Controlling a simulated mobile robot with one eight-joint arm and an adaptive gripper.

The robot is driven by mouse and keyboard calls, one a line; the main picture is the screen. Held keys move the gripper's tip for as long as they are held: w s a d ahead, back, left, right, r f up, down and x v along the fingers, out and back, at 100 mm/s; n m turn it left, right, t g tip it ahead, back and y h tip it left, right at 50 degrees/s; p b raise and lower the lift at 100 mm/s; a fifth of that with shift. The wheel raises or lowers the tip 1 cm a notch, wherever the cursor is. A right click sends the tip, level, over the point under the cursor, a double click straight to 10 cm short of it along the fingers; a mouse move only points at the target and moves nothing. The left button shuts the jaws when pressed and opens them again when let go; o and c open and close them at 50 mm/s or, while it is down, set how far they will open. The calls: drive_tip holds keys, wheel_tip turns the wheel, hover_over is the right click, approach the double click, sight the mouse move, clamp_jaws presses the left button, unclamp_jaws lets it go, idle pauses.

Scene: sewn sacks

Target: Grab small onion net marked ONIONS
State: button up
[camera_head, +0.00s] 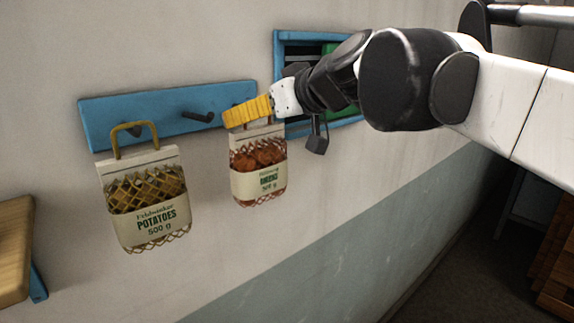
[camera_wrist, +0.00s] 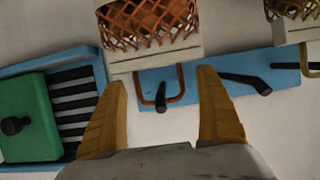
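The onion net (camera_head: 258,184), a small mesh sack with reddish-orange contents and a cream label, hangs at the right end of the blue hook board (camera_head: 88,113). Its label is partly legible. In the wrist view, the onion net (camera_wrist: 150,22) is at the top, and its brown-orange handle loop (camera_wrist: 181,84) hangs at a dark peg. My gripper (camera_head: 240,115) has yellow fingers and is at the handle, just above the sack. In the wrist view my gripper (camera_wrist: 161,80) is open, with the loop and peg between the spread fingers; no grip shows.
A potato net (camera_head: 149,215) marked POTATOES hangs by a yellow handle at the board's left. A bare dark peg (camera_head: 199,116) sits between the nets. A blue-framed recess (camera_head: 279,70) with slats and a green block (camera_wrist: 27,115) is right of the board. A wooden ledge (camera_head: 14,250) is lower left.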

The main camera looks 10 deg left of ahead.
drive_tip(key=c, duration=1.5)
drive_tip(key=shift+o, duration=0.2)
drive_tip(key=shift+r, duration=0.1)
